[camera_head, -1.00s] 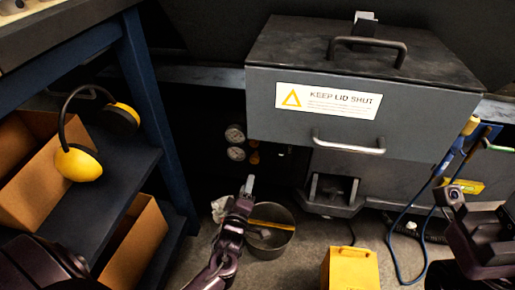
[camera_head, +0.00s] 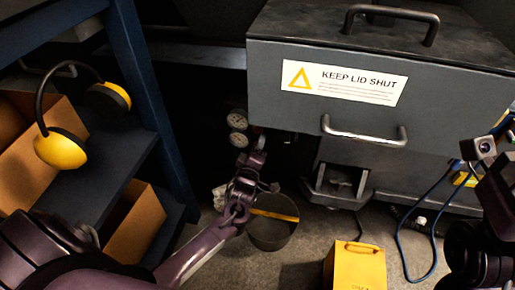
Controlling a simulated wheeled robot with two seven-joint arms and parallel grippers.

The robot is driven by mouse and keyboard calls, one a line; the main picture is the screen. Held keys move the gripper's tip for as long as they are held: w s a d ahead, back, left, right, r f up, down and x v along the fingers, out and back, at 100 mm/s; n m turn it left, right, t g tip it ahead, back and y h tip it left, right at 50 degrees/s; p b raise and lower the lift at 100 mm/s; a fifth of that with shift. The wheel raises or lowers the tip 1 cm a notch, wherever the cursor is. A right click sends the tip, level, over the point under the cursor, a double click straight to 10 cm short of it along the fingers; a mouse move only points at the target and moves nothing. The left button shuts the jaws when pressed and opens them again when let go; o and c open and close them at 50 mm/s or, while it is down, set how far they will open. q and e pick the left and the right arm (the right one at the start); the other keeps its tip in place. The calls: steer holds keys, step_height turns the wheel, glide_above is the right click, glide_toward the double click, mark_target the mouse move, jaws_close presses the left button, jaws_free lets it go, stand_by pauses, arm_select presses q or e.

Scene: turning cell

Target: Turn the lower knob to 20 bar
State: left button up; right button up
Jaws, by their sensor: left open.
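Two small round gauges with pale dials, the upper gauge (camera_head: 237,120) and the lower gauge (camera_head: 239,140), sit one above the other on the dark machine front, left of the grey lidded box. The knobs are beside them on the right. They are small and dark, and my left gripper covers the lower one's place, so its setting cannot be read. My left gripper (camera_head: 252,160) is open, just below and right of the lower gauge. I cannot tell whether it touches the knob. Part of my right arm shows at the right edge; its fingers cannot be made out.
A grey box with a "KEEP LID SHUT" label (camera_head: 343,82) and a bar handle (camera_head: 364,137) overhangs on the right. A round pan (camera_head: 272,235) and a yellow container (camera_head: 355,268) stand on the floor. A blue shelf with earmuffs (camera_head: 60,148) and cartons is left. A blue cable hangs right.

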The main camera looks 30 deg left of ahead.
arm_select(q)
steer(key=c, duration=1)
steer(key=shift+r+p, duration=0.1)
steer(key=shift+p, duration=0.2)
